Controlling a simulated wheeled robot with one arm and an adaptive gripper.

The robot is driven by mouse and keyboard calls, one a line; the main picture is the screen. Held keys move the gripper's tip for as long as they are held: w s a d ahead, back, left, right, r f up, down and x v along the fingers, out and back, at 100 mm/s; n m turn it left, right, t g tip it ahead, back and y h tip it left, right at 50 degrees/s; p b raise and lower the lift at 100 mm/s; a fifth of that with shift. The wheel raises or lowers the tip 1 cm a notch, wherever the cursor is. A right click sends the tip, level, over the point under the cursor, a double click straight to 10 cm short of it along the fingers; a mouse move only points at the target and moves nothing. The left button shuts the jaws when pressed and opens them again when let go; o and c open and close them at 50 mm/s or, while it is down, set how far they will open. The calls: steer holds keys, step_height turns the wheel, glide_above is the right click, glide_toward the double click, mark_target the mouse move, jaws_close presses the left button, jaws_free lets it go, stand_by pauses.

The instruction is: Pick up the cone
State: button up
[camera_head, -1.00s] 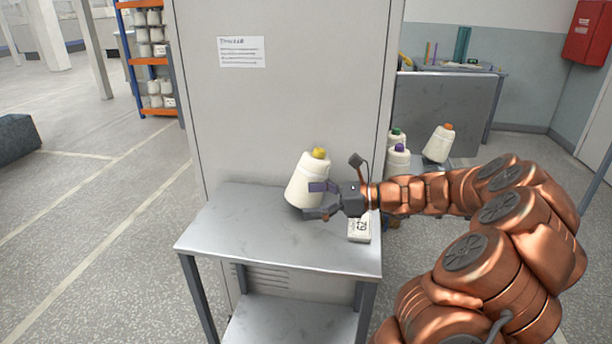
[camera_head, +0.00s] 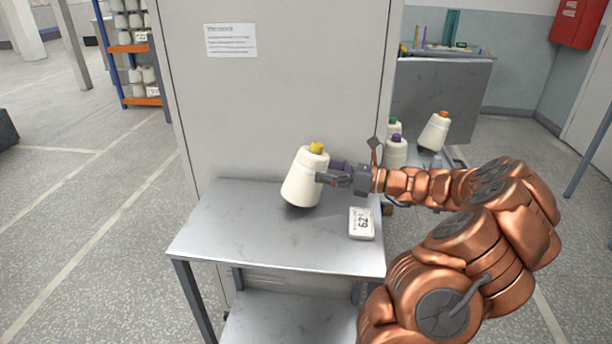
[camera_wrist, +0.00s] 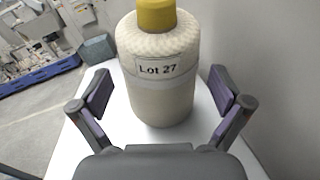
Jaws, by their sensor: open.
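The cone (camera_head: 303,182) is a cream yarn cone with a yellow top. It stands on the grey metal table (camera_head: 240,225), leaning a little in the head view. In the wrist view the cone (camera_wrist: 160,105) fills the middle and bears a "Lot 27" label. My gripper (camera_head: 328,172) is open at the right side of the cone, about mid-height in the head view. In the wrist view its purple-padded fingers (camera_wrist: 160,88) are spread to the left and right of the cone, with gaps showing on both sides. The cone's far side is hidden.
A small white numbered block (camera_head: 362,223) lies on the table's right part. A tall grey cabinet (camera_head: 280,85) stands right behind the table. More cones, including a purple-topped one (camera_head: 396,152), stand behind my arm. The table's left part is clear.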

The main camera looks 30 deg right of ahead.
mark_target(307, 167)
steer(key=x, duration=0.5)
steer(key=shift+s, duration=0.1)
steer(key=c, duration=1.1)
